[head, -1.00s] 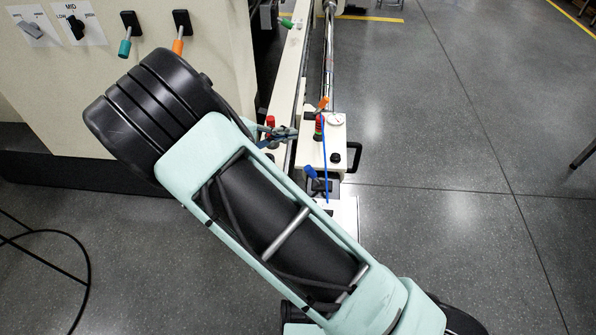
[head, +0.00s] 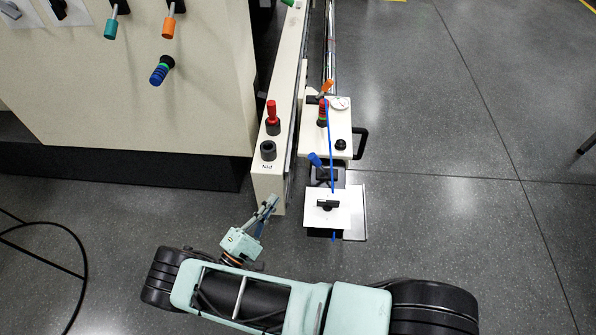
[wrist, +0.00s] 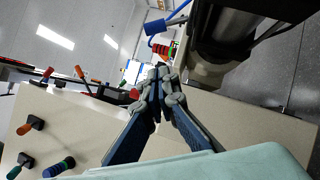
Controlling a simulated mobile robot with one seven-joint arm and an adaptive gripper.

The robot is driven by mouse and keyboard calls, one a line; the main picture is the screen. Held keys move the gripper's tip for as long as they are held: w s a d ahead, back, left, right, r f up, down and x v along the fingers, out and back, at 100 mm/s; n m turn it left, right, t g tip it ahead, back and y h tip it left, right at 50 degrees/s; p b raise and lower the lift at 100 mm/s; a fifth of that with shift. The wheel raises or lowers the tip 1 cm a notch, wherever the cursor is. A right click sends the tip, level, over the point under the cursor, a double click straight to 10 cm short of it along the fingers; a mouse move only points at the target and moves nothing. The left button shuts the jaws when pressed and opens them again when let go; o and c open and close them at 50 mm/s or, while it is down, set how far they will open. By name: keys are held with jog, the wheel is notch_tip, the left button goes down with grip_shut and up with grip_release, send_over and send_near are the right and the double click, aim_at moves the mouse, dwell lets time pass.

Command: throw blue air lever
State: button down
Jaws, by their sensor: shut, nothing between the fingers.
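The blue lever (head: 315,160) has a short blue grip and tilts up to the left from a black valve block at the centre of the head view. In the wrist view, a blue grip (wrist: 155,27) on a thin rod shows beyond the fingertips at the top. My gripper (head: 272,201) is below and left of the lever in the head view, by the near end of the beige rail, apart from the lever. In the wrist view, my gripper (wrist: 160,74) has its fingertips together with nothing between them.
A white plate with a black knob (head: 327,204) sits just in front of the lever. Behind stands a beige box with a gauge (head: 340,103) and blue tube. The beige rail (head: 267,184) carries a red-handled pin (head: 272,112). Floor to the right is clear.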

aim_at(318, 165)
jog(key=s+d+r+b+x, duration=0.1)
jog(key=d+x, duration=0.1)
jog(key=x, duration=1)
jog(key=shift+d+r, duration=0.2)
jog(key=shift+d, duration=0.05)
jog(key=shift+s+r, duration=0.1)
jog(key=shift+d+r+m+g+p, duration=0.15)
jog(key=shift+m+g+p, duration=0.15)
jog(key=shift+m+p, duration=0.15)
